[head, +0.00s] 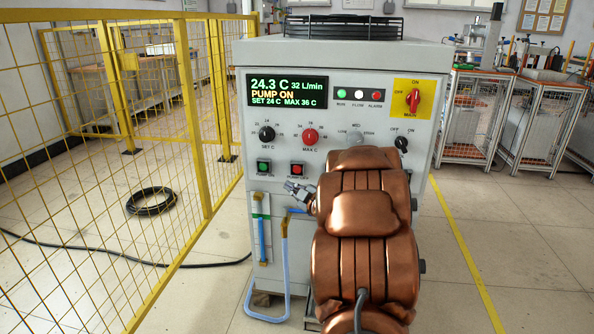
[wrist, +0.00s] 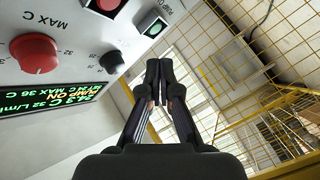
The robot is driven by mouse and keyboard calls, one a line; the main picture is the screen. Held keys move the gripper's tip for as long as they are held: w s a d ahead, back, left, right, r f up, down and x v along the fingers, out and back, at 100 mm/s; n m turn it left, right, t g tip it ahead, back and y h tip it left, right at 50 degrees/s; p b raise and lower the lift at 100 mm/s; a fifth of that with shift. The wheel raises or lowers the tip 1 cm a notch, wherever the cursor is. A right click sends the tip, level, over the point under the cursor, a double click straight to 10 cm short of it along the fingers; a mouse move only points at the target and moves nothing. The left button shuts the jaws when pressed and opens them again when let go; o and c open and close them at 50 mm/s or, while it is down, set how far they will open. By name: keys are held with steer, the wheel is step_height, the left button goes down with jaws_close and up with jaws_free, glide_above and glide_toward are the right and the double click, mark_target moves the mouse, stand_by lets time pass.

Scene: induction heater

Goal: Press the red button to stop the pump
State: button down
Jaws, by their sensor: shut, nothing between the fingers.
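The red button (head: 297,170) is square in a black frame, low on the front panel of the grey machine (head: 342,52). It also shows at the top left of the wrist view (wrist: 104,6). The green button (head: 263,167) sits to its left in the head view. My gripper (head: 290,187) is shut and empty, with its fingertips just below the red button in the head view. In the wrist view the fingertips (wrist: 159,66) appear apart from both buttons. The display (head: 287,92) reads PUMP ON, 24.3 C and 32 L/min.
Above the buttons are a black knob (head: 266,134) and a red MAX C knob (head: 310,136). A blue hose (head: 284,262) hangs below. A yellow mesh fence (head: 186,110) stands at the left. My copper-coloured arm covers the panel's lower right.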

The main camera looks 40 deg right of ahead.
mark_target(291, 170)
steer(key=w+d+p, duration=0.3)
steer(key=w+d, duration=0.1)
steer(key=d, duration=0.2)
steer(key=shift+w+d, duration=0.2)
steer(key=shift+w, duration=0.05)
steer(key=shift+w+d+p, duration=0.45)
steer(key=shift+d+p, duration=0.05)
steer(key=shift+d, duration=0.2)
stand_by(2.4)
steer(key=shift+s+a, duration=0.1)
steer(key=shift+s+a+b, duration=0.4)
steer(key=shift+a+b, duration=0.05)
steer(key=shift+a, duration=0.15)
steer(key=shift+a, duration=0.1)
stand_by(0.3)
steer(key=s+a+b, duration=0.1)
steer(key=a, duration=0.1)
steer(key=s+a+b, duration=0.1)
steer(key=s+a, duration=0.1)
stand_by(0.5)
